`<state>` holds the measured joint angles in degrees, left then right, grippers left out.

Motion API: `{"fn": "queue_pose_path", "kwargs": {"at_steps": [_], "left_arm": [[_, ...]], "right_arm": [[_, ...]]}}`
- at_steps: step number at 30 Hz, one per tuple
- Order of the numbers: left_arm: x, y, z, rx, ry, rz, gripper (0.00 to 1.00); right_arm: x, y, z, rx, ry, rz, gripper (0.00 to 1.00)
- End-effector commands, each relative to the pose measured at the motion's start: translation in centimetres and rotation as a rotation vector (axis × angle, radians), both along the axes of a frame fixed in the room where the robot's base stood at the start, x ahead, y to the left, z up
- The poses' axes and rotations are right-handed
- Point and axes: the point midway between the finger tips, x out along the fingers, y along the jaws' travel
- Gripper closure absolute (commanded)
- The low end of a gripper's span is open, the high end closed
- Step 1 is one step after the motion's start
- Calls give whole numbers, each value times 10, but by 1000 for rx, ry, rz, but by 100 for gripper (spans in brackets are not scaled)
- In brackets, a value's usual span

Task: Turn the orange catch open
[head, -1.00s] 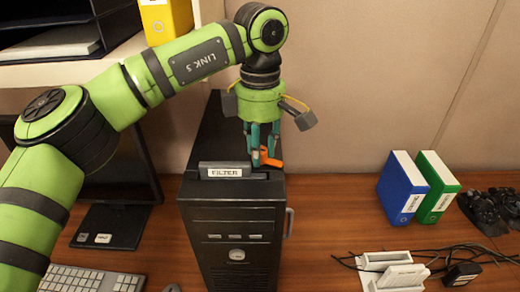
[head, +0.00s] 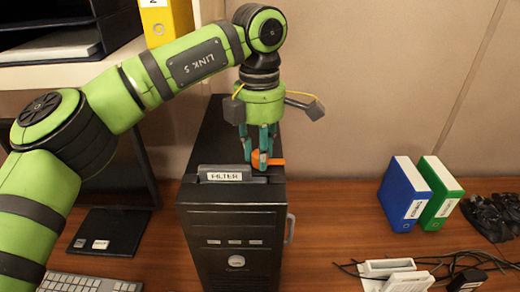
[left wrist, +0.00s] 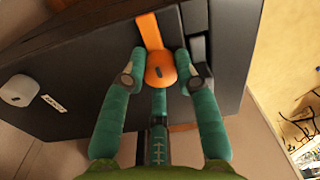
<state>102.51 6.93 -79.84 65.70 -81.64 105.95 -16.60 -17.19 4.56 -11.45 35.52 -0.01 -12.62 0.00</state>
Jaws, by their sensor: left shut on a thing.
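The orange catch (head: 276,161) sits on top of the black computer tower (head: 240,222), behind the part labelled FILTER (head: 224,174). My left gripper (head: 262,163) points down from above, with its teal fingers around the catch's round end. In the left wrist view the catch (left wrist: 151,32) shows a round hub and a straight lever, and the fingers of my left gripper (left wrist: 159,72) press on both sides of the hub. In the head view the lever points to the right. My right gripper is in neither view.
A blue binder (head: 403,194) and a green binder (head: 441,192) stand on the wooden desk to the right. White devices (head: 388,267) and cables lie in front of them. A keyboard (head: 84,283) and dark monitor (head: 125,170) are left of the tower.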

Motion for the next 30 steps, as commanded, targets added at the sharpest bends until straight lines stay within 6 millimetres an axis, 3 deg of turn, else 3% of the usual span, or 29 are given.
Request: {"fn": "queue_pose_path", "kwargs": {"at_steps": [7,8,9,10,22,26,30], "left_arm": [[-1,0,-3,5,8,-1,100],[-1,0,-3,5,8,-2,66],[-1,0,-4,5,8,-2,50],[-1,0,-3,6,7,-2,46],[0,0,4,2,0,0,46],[1,0,23,0,-2,1,46],[2,0,54,1,-1,1,46]], "right_arm": [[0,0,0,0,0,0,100],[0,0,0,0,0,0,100],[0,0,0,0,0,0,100],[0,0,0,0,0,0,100],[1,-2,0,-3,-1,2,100],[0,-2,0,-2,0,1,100],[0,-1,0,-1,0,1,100]]}}
